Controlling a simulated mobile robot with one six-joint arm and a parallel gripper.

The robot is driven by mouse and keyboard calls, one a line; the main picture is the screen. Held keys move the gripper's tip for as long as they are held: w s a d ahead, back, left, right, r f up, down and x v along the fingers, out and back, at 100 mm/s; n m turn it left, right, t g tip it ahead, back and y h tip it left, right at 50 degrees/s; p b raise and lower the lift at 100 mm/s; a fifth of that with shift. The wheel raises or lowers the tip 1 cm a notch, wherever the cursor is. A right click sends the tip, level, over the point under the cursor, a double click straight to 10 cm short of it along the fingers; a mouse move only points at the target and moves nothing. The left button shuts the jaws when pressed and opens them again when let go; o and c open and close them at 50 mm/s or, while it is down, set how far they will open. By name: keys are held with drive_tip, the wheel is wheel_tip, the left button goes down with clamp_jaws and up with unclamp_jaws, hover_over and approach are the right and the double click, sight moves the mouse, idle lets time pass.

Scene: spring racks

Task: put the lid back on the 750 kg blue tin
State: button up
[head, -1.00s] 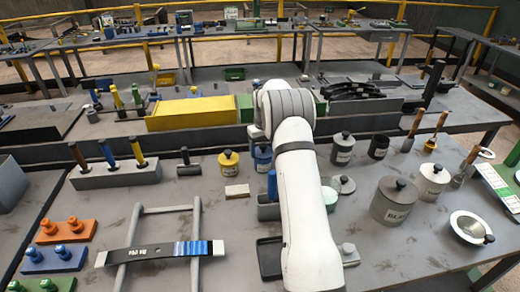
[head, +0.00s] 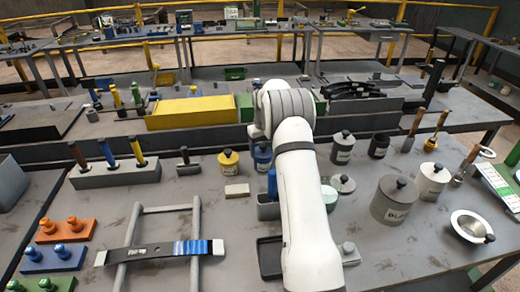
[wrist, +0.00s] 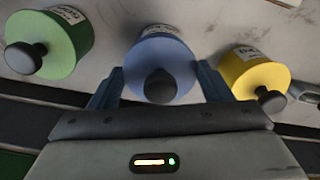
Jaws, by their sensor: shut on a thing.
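The blue tin (head: 263,158) stands upright in the row behind my arm, partly hidden by it. It also shows in the wrist view, where its pale label (wrist: 160,30) is too blurred to read. A blue lid with a dark knob (wrist: 160,85) is on its near end, lined up with the tin. My gripper (wrist: 159,70) has one blue finger on each side of the lid and is shut on it. In the head view my arm hides the gripper. I cannot tell whether the lid is fully seated.
In the wrist view a yellow tin (wrist: 255,75) stands close right and a green tin (wrist: 62,40) left. In the head view, the yellow tin (head: 229,164) and a grey tin (head: 341,152) flank my arm. A loose grey lid (head: 343,184) lies right of it.

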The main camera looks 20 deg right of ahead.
drive_tip(key=o, duration=1.1)
drive_tip(key=shift+c, duration=0.2)
drive_tip(key=shift+o, duration=0.3)
drive_tip(key=shift+s+r+p, duration=0.1)
drive_tip(key=shift+r+p, duration=1.85)
drive_tip(key=shift+r, duration=1.6)
drive_tip(key=shift+c, duration=0.2)
clamp_jaws()
